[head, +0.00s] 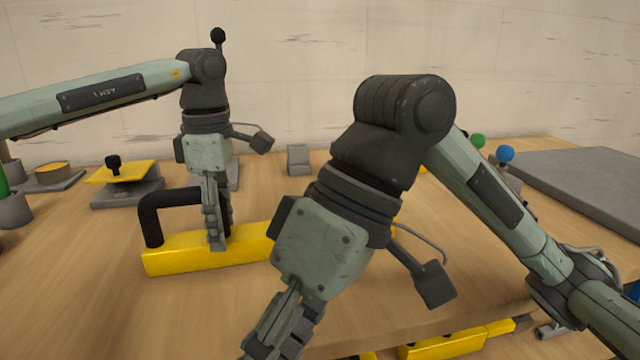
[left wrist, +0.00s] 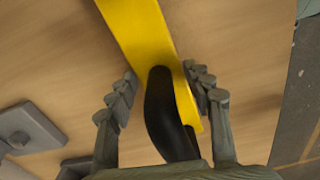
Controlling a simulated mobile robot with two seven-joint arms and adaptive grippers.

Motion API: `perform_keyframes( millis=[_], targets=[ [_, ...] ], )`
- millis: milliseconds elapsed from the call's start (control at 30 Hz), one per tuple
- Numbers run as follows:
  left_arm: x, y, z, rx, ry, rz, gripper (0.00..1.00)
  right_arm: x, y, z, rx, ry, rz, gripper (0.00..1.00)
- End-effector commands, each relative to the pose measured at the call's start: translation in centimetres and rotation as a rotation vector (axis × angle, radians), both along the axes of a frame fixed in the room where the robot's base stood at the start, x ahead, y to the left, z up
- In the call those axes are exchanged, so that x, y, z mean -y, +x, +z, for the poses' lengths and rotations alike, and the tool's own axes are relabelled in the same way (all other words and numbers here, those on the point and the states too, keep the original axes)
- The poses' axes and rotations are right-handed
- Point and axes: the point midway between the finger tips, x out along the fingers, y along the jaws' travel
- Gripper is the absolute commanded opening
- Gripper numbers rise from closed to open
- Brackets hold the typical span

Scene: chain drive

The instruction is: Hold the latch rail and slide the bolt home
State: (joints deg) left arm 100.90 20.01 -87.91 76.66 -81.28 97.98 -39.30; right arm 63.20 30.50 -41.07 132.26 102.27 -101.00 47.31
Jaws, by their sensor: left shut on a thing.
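The yellow latch rail (head: 180,258) lies on the wooden table with a black arched handle (head: 168,197) on its left part. My left gripper (head: 217,240) comes down on the handle's right leg and is shut on it. In the left wrist view the black handle (left wrist: 170,115) passes between the two fingers, with the yellow rail (left wrist: 140,30) beyond. My right gripper (head: 270,340) hangs in front of the rail, apart from it, near the bottom edge. Its fingertips are cut off or hard to make out. My right arm hides the rail's right part; I cannot make out the bolt.
A grey block with a yellow plate and black knob (head: 122,172) stands at the back left. A small grey block (head: 299,159) stands at the back middle. Green (head: 478,141) and blue (head: 505,154) knobs and a grey slab (head: 590,180) are at the right. Yellow bars (head: 445,346) show below the table's front edge.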

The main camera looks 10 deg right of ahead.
Motion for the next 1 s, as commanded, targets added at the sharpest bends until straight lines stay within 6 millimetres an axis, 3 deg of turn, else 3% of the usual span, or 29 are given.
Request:
perform_keyframes(
  millis=[33, 200, 300, 400, 533, 667, 1000],
  targets=[
    [0.0, 0.0, 0.0, -0.001, 0.000, -0.003, 0.00, 1.7, 3.1, 1.6, 0.088, -0.063, -0.045, 0.49],
    [0.0, 0.0, 0.0, -0.001, 0.000, -0.003, 0.00, 5.6, 13.9, 6.9, 0.236, -0.197, -0.278, 0.49],
    [0.0, 0.0, 0.0, -0.001, 0.000, -0.002, 0.00, 8.0, 18.8, 9.9, 0.284, -0.242, -0.410, 0.49],
    [0.0, 0.0, 0.0, -0.001, 0.000, -0.002, 0.00, 10.1, 22.0, 12.2, 0.319, -0.273, -0.510, 0.49],
    [0.0, 0.0, 0.0, -0.001, 0.000, -0.002, 0.00, 12.0, 24.1, 13.9, 0.342, -0.298, -0.584, 0.49],
    [0.0, 0.0, 0.0, -0.001, 0.000, -0.002, 0.00, 12.4, 24.9, 13.7, 0.346, -0.306, -0.605, 0.49],
    [0.0, 0.0, 0.0, -0.001, 0.000, -0.002, 0.00, 11.6, 27.1, 7.8, 0.342, -0.306, -0.604, 0.49]
  ],
)
